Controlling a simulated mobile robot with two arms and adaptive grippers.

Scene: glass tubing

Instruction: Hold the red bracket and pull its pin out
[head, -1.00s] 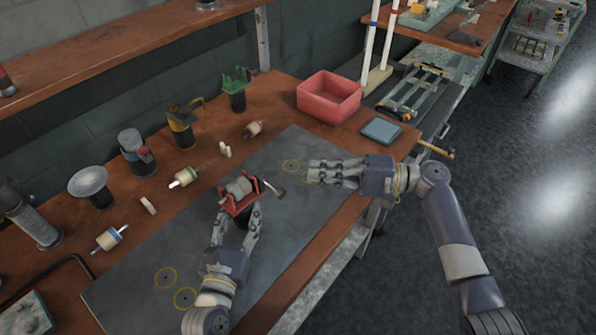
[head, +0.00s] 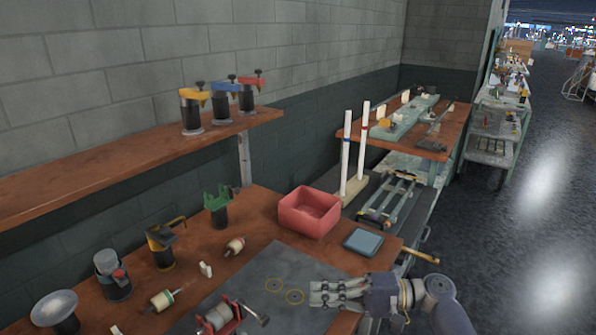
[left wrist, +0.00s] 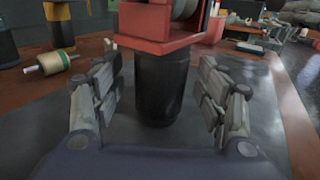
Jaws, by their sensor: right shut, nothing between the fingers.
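The red bracket (head: 222,322) is at the bottom edge of the head view, partly cut off, with a grey roller in it. A grey-handled pin (head: 253,313) sticks out on its right. In the left wrist view the red bracket (left wrist: 158,24) sits on an upright black post (left wrist: 161,88). My left gripper (left wrist: 162,95) is open, one finger on each side of the post, with visible gaps. It is out of the head view. My right gripper (head: 318,294) is shut and empty over the grey mat's right part, apart from the bracket and pin.
The grey mat (head: 275,310) has free room and yellow rings near the right gripper. A red bin (head: 309,212) and blue-grey pad (head: 363,242) stand behind. Black-and-yellow (head: 161,246) and green-topped (head: 218,207) fixtures line the back. Several clamps stand on the shelf (head: 120,158).

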